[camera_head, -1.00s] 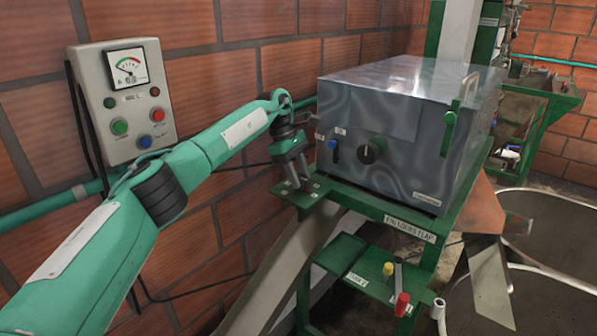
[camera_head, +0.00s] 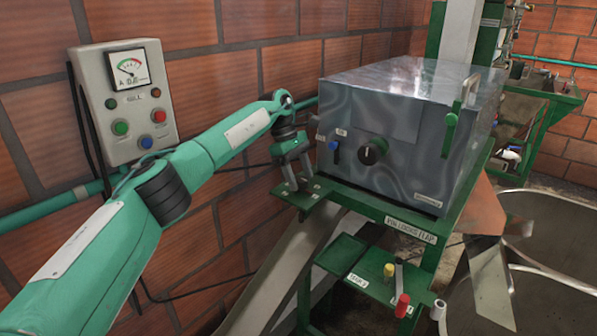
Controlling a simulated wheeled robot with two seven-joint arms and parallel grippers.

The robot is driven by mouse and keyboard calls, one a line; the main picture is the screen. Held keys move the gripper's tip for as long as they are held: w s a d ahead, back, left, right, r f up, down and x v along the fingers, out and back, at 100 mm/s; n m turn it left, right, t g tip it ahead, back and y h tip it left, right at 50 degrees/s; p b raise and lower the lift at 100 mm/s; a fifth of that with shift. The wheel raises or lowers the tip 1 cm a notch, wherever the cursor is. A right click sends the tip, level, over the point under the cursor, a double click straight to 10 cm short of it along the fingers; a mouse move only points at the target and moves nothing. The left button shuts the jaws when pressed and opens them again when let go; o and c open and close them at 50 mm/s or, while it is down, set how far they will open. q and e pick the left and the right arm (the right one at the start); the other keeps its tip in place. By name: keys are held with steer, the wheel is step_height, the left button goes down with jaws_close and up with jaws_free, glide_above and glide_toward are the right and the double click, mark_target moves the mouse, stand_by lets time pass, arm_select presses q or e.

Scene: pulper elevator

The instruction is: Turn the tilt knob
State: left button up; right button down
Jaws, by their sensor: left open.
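My left gripper (camera_head: 298,184) points down in front of the box's left end, over a green ledge. Its two fingers are apart with nothing visible between them. It is left of the knob and lever, and lower, touching neither. My right gripper is not in view.
A control box (camera_head: 123,100) with a gauge and buttons hangs on the brick wall. A green vertical handle (camera_head: 449,132) is at the box's right side. Below are a green shelf with yellow and red knobs (camera_head: 402,305) and a sloping chute. Large round vats stand at the right.

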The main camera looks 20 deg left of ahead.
arm_select(q)
steer(key=p+v, duration=0.2)
steer(key=v, duration=1.1)
steer(key=shift+r, duration=0.35)
steer(key=shift+w+a, duration=0.15)
